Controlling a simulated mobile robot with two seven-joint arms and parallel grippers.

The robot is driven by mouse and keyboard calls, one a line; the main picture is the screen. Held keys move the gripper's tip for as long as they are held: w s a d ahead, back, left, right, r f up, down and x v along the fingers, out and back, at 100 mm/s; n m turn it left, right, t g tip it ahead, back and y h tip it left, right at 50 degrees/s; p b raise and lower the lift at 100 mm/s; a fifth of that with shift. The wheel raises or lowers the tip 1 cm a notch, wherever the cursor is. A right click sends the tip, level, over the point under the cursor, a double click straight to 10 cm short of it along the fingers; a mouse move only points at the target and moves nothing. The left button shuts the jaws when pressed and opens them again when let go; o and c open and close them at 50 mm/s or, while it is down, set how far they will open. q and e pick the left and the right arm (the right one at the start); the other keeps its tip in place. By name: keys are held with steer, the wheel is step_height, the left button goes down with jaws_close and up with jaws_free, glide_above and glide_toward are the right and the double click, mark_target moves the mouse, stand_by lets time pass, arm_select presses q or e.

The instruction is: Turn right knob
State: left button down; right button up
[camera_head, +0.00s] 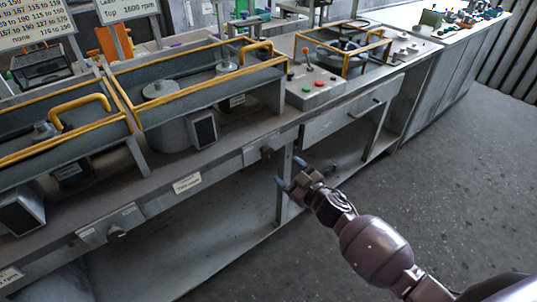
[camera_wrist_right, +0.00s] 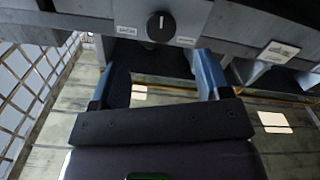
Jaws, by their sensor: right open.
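The right knob (camera_head: 267,152) is a dark round knob on a grey panel on the front edge of the workbench. In the right wrist view the knob (camera_wrist_right: 160,27) is black with a white pointer mark and has a small label on each side. My right gripper (camera_head: 289,174) is open and empty, just below and to the right of the knob in the head view. In the right wrist view its two blue-grey fingers (camera_wrist_right: 160,65) are apart, with the knob beyond their tips and not touched. My left gripper is not in view.
A second knob (camera_head: 116,231) sits on another panel further left. The workbench (camera_head: 225,152) carries yellow-railed housings (camera_head: 195,85) and a control box (camera_head: 313,88) with a red-topped lever. A bench leg (camera_head: 284,190) stands close behind my right gripper. The floor at right is clear.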

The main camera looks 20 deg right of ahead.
mark_target(269, 155)
steer(key=b+x, duration=0.1)
steer(key=x, duration=0.6)
steer(key=shift+w+a+f, duration=0.15)
steer(key=shift+w+f, duration=0.05)
steer(key=shift+w, duration=0.15)
steer(key=shift+x, duration=0.95)
steer(key=shift+r, duration=0.1)
steer(key=shift+c, duration=0.3)
steer(key=c, duration=0.9)
steer(key=shift+o, duration=0.2)
steer(key=shift+n, duration=1)
steer(key=o, duration=0.9)
